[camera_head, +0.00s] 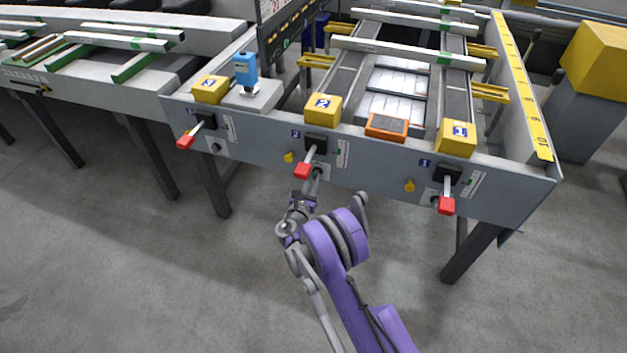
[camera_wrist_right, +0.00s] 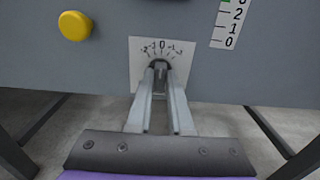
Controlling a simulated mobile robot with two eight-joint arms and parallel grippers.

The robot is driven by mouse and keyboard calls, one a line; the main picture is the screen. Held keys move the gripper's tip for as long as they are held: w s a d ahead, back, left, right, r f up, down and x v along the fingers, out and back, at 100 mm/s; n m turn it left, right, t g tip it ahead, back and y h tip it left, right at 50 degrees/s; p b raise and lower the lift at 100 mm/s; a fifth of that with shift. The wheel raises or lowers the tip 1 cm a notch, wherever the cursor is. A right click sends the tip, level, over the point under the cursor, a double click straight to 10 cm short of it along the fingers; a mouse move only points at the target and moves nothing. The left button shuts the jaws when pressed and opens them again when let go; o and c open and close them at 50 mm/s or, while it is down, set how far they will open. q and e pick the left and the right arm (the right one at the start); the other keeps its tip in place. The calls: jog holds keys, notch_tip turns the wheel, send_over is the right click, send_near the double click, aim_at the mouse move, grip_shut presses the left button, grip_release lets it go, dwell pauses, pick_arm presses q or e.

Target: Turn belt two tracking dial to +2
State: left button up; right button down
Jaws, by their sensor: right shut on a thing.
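My right gripper (camera_wrist_right: 161,76) is shut on the dial, one finger on each side. The fingers cover much of the knob, and I cannot read where its pointer stands. In the head view my right gripper (camera_head: 314,184) reaches up to the panel below the yellow box marked 2 (camera_head: 323,108). My left gripper is not in view.
A red-handled lever (camera_head: 303,170) juts out just above my right gripper. A yellow button (camera_head: 289,157) sits to its left and a vertical scale (camera_head: 343,153) to its right. Similar red levers stand at station 3 (camera_head: 186,141) and station 1 (camera_head: 446,206). The floor below is clear.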

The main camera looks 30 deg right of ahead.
dwell(0.4)
jog(key=m+b, duration=0.1)
jog(key=m, duration=0.2)
jog(key=shift+f+m, duration=0.1)
jog(key=shift+m, duration=0.2)
jog(key=shift+s+m+b, duration=0.1)
jog(key=shift+m+b, duration=0.4)
jog(key=shift+m, duration=1.5)
jog(key=c, duration=0.8)
grip_release()
jog(key=p+v, duration=0.1)
jog(key=v, duration=0.9)
jog(key=shift+s+a, duration=0.2)
jog(key=shift+s, duration=0.15)
